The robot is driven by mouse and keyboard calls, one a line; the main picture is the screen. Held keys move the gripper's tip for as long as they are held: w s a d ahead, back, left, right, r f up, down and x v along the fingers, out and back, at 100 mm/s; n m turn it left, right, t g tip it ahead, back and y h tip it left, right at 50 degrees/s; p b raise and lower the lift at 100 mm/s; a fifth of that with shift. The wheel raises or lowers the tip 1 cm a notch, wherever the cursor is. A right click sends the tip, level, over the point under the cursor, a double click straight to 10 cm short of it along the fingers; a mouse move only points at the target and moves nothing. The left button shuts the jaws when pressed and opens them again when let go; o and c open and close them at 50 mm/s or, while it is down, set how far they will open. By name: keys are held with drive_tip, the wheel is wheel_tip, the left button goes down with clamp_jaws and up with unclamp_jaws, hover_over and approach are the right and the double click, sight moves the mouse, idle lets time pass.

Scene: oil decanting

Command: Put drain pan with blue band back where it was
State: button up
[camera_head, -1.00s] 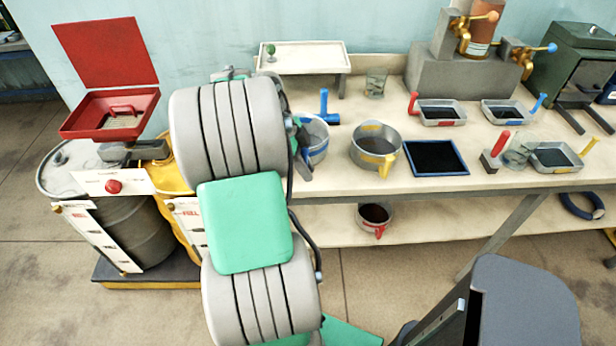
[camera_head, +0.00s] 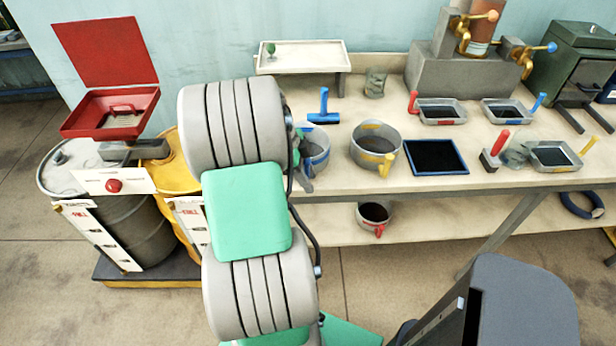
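The drain pan with blue band (camera_head: 317,154) is a round grey pan at the left end of the bench top, just right of my arm. Its left part is hidden behind the arm. Small dark and green parts of my gripper (camera_head: 301,158) show at the pan's left side, by its rim. The fingertips are mostly hidden, so I cannot tell whether they are shut on the pan. I also cannot tell whether the pan rests on the bench or is slightly above it.
A red-handled pan (camera_head: 374,226) is on the lower shelf. Left are drums (camera_head: 140,225) and a red funnel box (camera_head: 92,126).

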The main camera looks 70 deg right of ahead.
drive_tip(key=p+v, duration=0.1)
drive_tip(key=v, duration=1.1)
drive_tip(key=w+a+r+n+t+h, duration=0.1)
drive_tip(key=w+a+r+n+t, duration=0.1)
drive_tip(key=w+a+n, duration=0.5)
drive_tip(key=w+a+n+t, duration=0.2)
drive_tip(key=w+a+n, duration=0.1)
drive_tip(key=a+n, duration=0.55)
drive_tip(key=w+a+n+t, duration=0.2)
drive_tip(key=w+a+n, duration=0.2)
drive_tip(key=a+n, duration=0.4)
drive_tip(key=s+a+f+n+t+y, duration=0.1)
drive_tip(key=s+a+f+n+y, duration=0.1)
drive_tip(key=a+n, duration=0.7)
drive_tip(key=a, duration=0.6)
drive_tip(key=shift+s+a+f+t, duration=0.15)
drive_tip(key=shift+s+a+t, duration=0.15)
drive_tip(key=shift+s, duration=0.1)
